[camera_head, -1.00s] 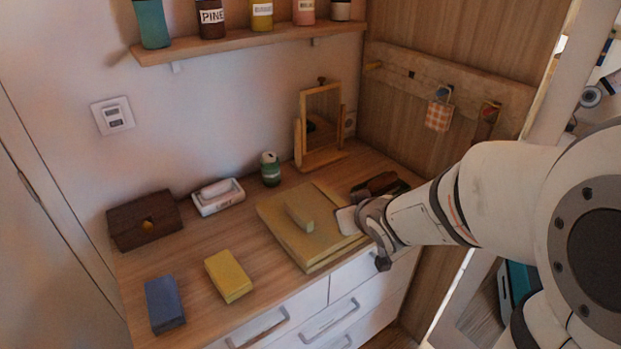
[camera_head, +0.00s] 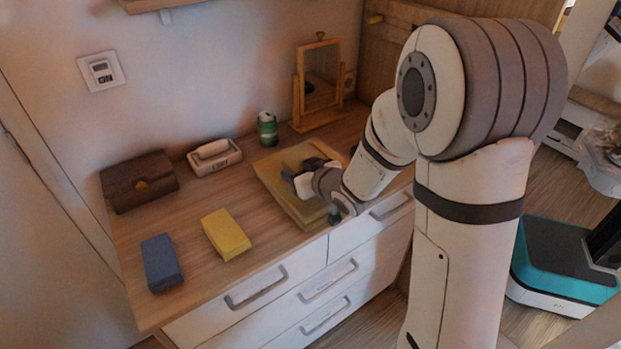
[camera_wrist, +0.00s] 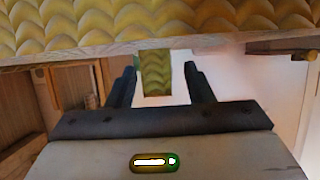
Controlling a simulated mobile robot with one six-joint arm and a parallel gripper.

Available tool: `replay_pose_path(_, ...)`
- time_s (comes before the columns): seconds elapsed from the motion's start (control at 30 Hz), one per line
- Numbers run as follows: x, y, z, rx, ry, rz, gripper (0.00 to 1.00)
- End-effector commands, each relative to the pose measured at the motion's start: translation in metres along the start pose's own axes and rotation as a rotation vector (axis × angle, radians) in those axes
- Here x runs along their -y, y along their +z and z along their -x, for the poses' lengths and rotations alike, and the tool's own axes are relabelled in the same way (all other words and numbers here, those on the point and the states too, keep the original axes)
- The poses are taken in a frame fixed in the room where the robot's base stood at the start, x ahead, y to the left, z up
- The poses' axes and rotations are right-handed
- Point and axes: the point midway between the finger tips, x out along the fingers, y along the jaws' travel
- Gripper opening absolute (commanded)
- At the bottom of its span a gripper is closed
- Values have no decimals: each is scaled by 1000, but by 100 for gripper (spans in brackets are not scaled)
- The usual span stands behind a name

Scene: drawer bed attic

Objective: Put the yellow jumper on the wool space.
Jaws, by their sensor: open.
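A bright yellow folded block (camera_head: 226,234), which looks like the yellow jumper, lies on the dresser top in the head view. Right of it is a broad, dull-yellow slab (camera_head: 276,172); I cannot tell whether this is the wool space. My gripper (camera_head: 312,166) is over the slab's right part, hiding some of it. In the wrist view, my gripper (camera_wrist: 160,68) is open, with a small olive-yellow patterned block (camera_wrist: 155,72) showing between the fingers. I cannot tell whether they touch it. A yellow wavy-patterned surface (camera_wrist: 150,25) fills the top of the wrist view.
A blue block (camera_head: 161,262) lies left of the yellow one. A dark brown box (camera_head: 138,181), a white dish (camera_head: 214,157), a green jar (camera_head: 267,130) and a standing mirror (camera_head: 318,85) line the back. Free wood shows in front of the dish.

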Motion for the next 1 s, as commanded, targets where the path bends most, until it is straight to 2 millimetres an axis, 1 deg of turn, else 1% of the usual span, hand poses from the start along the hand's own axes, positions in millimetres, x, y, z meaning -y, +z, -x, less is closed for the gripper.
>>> replay_pose_path(0.03, 1, 0, -6, 0, -2, 1, 47)
replay_pose_path(0.1, 0, 0, -10, 1, -1, 1, 47)
replay_pose_path(0.37, 0, 0, -11, 0, 1, 1, 46)
replay_pose_path(0.9, -1, 0, -10, 0, 2, 0, 2)
replay_pose_path(0.93, -1, 0, -10, 0, 2, 0, 0)
replay_pose_path(1.0, -1, 0, -10, 0, 2, 0, 0)
